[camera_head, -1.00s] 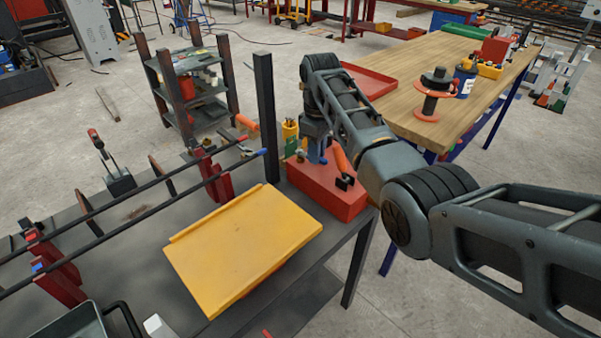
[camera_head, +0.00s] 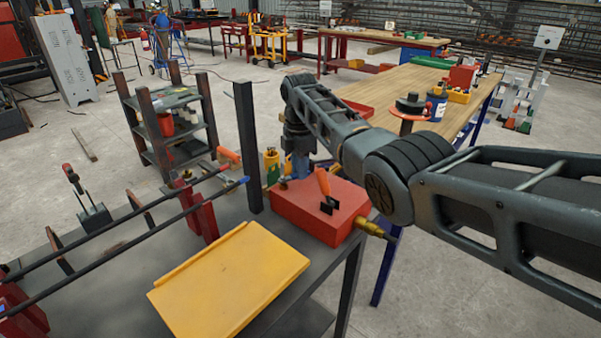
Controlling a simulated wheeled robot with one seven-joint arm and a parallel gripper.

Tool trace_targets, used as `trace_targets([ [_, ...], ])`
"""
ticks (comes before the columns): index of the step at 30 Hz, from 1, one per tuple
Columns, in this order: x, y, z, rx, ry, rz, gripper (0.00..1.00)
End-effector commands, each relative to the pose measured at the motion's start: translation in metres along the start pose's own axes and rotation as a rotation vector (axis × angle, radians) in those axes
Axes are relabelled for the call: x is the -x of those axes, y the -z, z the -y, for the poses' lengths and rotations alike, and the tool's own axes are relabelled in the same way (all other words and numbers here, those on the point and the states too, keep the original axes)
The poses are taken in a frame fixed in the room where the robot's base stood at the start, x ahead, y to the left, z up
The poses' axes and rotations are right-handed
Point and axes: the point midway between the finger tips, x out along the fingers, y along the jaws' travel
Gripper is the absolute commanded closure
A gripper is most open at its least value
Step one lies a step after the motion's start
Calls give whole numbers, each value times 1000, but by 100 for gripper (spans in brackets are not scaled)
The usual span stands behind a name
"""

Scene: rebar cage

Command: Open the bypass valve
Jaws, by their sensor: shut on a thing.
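A red box-shaped unit (camera_head: 312,212) sits at the right end of the dark bench. An orange lever (camera_head: 323,181) stands up from its top, with a small black plate (camera_head: 329,206) beside it. A brass fitting (camera_head: 371,228) sticks out at its right end. A small brass-coloured part (camera_head: 284,184) shows at its back left. My gripper (camera_head: 300,172) points down at the back of the red unit, left of the orange lever. It is shut on a part there, likely the bypass valve handle, which the fingers mostly hide.
A yellow tray-like plate (camera_head: 230,285) lies on the bench in front of the red unit. A dark upright post (camera_head: 248,145) stands left of my gripper. Long bars (camera_head: 120,245) on red supports run along the left. A wooden table (camera_head: 390,90) stands behind my arm.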

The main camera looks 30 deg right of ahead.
Motion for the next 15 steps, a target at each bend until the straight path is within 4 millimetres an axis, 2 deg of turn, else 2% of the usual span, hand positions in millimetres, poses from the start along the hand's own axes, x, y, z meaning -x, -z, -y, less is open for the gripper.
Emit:
trace_targets([
  [6, -2, 1, -9, 174, -3, 1, 100],
  [15, -2, 4, -16, 330, -2, 0, 100],
])
